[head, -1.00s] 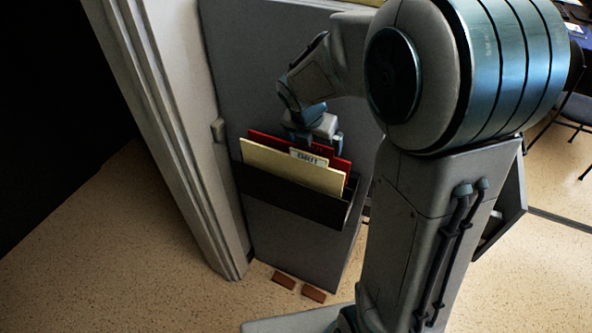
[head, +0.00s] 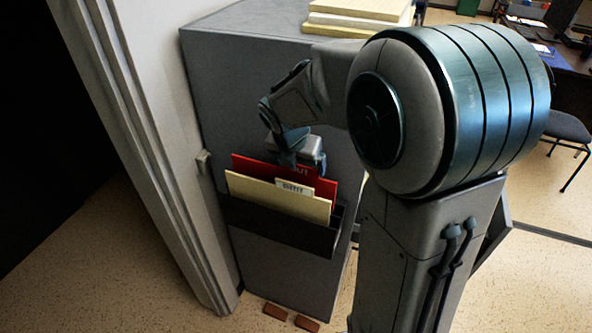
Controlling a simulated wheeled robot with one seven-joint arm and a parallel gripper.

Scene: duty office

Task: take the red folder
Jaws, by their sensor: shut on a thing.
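The red folder (head: 247,166) stands upright in a dark wall pocket (head: 265,222) on the side of a grey cabinet, behind a cream folder (head: 262,193). Its upper part shows above the cream folder; its lower part is hidden. My gripper (head: 297,166) is at the red folder's top edge, pointing down, and is shut on it. The cream folder carries a white label tab (head: 294,188) and stays in the pocket in front.
The grey cabinet (head: 225,80) has a stack of cream folders (head: 358,14) on top. A pale door frame (head: 130,130) stands close on the left. Two brown blocks (head: 275,311) lie on the floor below. A chair (head: 566,128) and desk are at the far right.

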